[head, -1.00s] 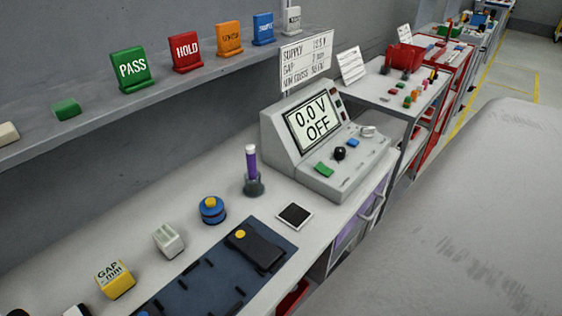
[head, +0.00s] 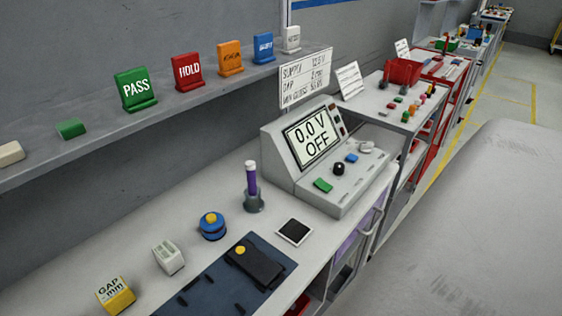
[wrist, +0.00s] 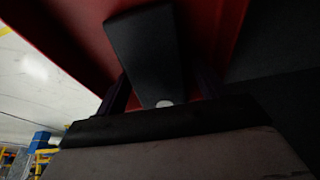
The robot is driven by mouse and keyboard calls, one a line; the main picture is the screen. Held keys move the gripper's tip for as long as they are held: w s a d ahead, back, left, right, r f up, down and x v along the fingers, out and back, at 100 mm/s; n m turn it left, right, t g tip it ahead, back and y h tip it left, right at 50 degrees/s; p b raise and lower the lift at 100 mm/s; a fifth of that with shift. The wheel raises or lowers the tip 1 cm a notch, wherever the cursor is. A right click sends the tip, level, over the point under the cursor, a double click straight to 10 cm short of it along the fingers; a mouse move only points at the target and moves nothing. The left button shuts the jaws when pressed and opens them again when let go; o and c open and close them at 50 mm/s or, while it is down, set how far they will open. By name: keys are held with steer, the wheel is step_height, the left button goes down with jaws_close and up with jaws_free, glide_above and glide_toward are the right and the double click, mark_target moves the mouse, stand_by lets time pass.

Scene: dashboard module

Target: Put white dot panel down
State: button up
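In the wrist view, a black panel with a white dot near its lower end, the white dot panel (wrist: 145,48), sits between the two dark fingers of my gripper (wrist: 162,84). The fingers appear closed on its sides. Red surfaces lie behind and around the panel; I cannot tell whether it touches them. My gripper and this panel do not show in the head view. A similar dark panel with a yellow dot (head: 262,265) lies on the blue mat (head: 205,284) on the bench.
The bench (head: 130,248) holds a grey tester (head: 290,160) reading 0.0 V OFF, a purple tool in a holder (head: 252,190), a blue-yellow round part (head: 212,226), a white block (head: 168,257) and a yellow gap block (head: 115,294). A shelf (head: 100,140) with coloured signs runs above.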

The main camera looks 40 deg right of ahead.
steer(key=shift+s+a+f, duration=0.15)
steer(key=shift+s+f, duration=0.05)
steer(key=shift+f, duration=0.1)
steer(key=v, duration=0.2)
steer(key=shift+w+r, duration=0.15)
steer(key=shift+r, duration=0.25)
steer(key=a+b, duration=0.1)
steer(key=a, duration=0.3)
steer(key=a+b, duration=0.1)
steer(key=a, duration=0.3)
steer(key=s+a+b, duration=0.1)
steer(key=a, duration=0.3)
steer(key=shift+r, duration=0.3)
